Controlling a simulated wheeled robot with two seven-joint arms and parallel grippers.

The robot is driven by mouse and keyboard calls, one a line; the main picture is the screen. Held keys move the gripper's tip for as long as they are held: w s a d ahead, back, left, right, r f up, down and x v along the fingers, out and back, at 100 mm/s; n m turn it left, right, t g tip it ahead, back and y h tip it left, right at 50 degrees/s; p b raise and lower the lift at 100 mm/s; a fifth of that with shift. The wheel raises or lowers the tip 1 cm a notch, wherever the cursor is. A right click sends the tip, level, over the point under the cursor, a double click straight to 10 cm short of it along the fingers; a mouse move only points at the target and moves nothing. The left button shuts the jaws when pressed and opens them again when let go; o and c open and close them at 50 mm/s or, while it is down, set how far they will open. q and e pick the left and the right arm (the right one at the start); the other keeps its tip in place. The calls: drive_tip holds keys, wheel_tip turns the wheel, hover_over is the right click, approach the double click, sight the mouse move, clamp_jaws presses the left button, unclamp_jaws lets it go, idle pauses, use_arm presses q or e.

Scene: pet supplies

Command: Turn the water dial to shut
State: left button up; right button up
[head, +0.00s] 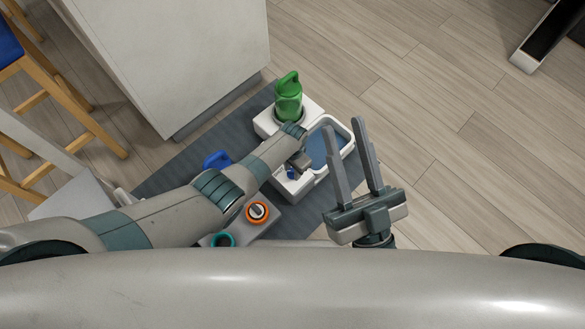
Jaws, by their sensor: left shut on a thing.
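The water unit has a white body (268,122), a green bottle (288,98) upright at its back, and a white-rimmed basin of blue water (322,148). My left gripper (297,165) reaches over its front part. It is shut on a small blue part, the water dial (291,174), which is mostly hidden under the gripper, so its setting cannot be read. My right gripper (345,128) is open and empty, pointing up in the picture to the right of the basin.
A grey box with an orange-ringed knob (258,211) and a teal ring (222,240) lies nearer me. A blue item (216,160) sits left of my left arm. A dark mat (185,168) lies beneath.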

use_arm(q)
drive_tip(key=shift+s, duration=0.1)
idle(0.4)
drive_tip(key=o, duration=1)
drive_tip(key=shift+o, duration=0.2)
drive_tip(key=shift+r, duration=0.1)
